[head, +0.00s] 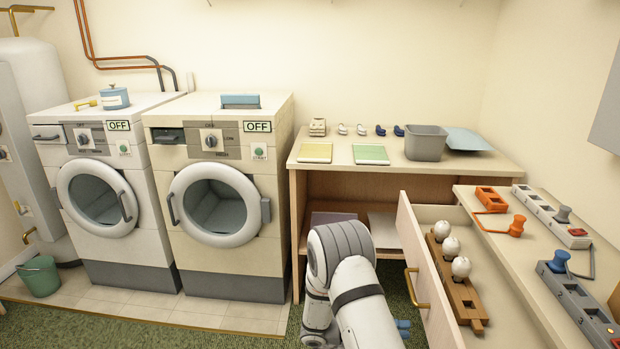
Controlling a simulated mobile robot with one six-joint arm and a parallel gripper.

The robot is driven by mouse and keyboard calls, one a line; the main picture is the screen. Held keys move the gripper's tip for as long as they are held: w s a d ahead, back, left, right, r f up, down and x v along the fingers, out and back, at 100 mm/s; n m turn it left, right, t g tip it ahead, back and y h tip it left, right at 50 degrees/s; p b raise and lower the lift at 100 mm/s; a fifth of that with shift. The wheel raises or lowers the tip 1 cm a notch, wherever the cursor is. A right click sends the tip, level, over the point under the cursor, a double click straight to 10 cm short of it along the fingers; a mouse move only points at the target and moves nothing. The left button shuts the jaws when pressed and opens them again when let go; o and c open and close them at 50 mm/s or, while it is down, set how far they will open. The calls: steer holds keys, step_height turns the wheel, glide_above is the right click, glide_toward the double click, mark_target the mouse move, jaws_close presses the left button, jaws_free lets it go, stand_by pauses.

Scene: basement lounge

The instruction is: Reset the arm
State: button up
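My arm (340,254) is folded at the bottom middle of the head view, its bend raised in front of the table and its links running down out of the picture. My gripper's fingers cannot be made out. A small blue part (403,327) shows just right of the arm; I cannot tell what it belongs to. The arm stands left of an open drawer (425,270) with a brass handle (416,288). I see nothing held.
The drawer holds a wooden rack (458,293) with several white bulbs. The table (340,164) carries pads, a grey bin (425,142) and a blue tray (465,139). Power strips (550,218) lie on the right counter. Two washers (218,190) and a green bucket (40,276) stand left.

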steer(key=s+r+m+g+y+p, duration=0.35)
steer(key=s+r+m+y, duration=0.8)
steer(key=r+m, duration=0.5)
steer(key=s+a+r+m+t+y+p, duration=0.5)
steer(key=s+r+m+t+y, duration=0.3)
steer(key=m, duration=0.9)
step_height(320, 180, up, 3)
steer(key=shift+s+a+r+t, duration=0.2)
steer(key=shift+s+a+t, duration=0.25)
steer(key=shift+a, duration=0.25)
